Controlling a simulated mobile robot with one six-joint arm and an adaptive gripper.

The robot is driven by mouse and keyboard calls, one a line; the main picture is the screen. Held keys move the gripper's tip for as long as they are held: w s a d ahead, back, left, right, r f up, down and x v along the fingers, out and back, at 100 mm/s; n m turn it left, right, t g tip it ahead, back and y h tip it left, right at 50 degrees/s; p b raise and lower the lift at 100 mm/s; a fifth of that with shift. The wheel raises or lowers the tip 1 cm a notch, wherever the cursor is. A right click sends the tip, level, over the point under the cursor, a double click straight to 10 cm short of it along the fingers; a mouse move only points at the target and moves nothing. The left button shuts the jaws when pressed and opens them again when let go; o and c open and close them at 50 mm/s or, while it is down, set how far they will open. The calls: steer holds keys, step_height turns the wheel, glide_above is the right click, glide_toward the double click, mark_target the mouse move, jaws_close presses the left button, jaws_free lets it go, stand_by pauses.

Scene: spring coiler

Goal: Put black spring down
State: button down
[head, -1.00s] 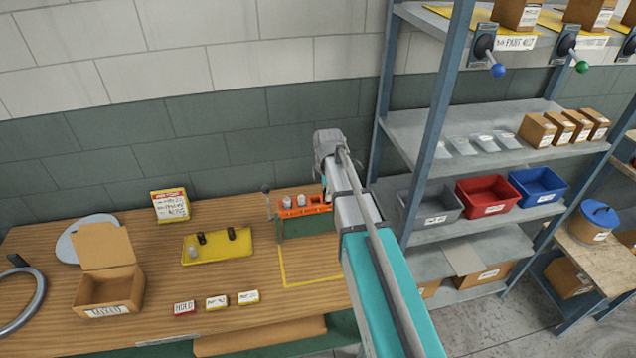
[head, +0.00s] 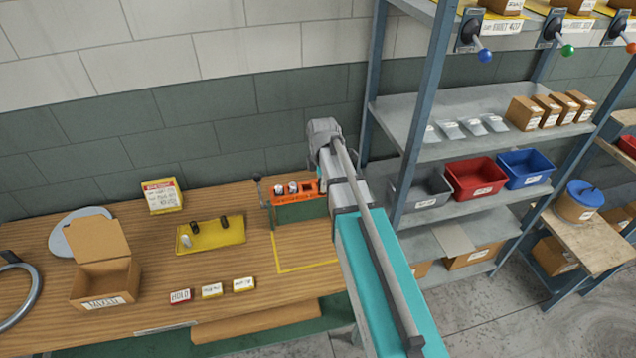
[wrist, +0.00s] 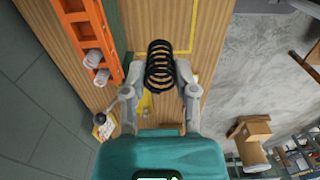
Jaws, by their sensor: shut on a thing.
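In the wrist view a black spring (wrist: 160,66) sits between the two grey fingertips of my gripper (wrist: 160,76), which is shut on it. The spring's coils show clearly, with wooden bench top beyond it. In the head view my arm hides the gripper and this spring. A yellow tray (head: 232,236) on the bench holds two small dark pieces and a light one. A yellow taped outline (head: 277,264) marks a bare area of bench beside my arm, and its edge also shows in the wrist view (wrist: 191,38).
An orange rack (head: 308,187) with grey cylinders stands at the bench's back, close left of the gripper in the wrist view (wrist: 78,32). An open cardboard box (head: 106,282) and small label blocks (head: 212,290) occupy the left bench. Shelving (head: 411,116) rises at the right.

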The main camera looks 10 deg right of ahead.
steer(key=shift+f, duration=0.15)
step_height(320, 180, down, 14)
steer(key=b, duration=1.4)
steer(key=shift+s+a, duration=0.1)
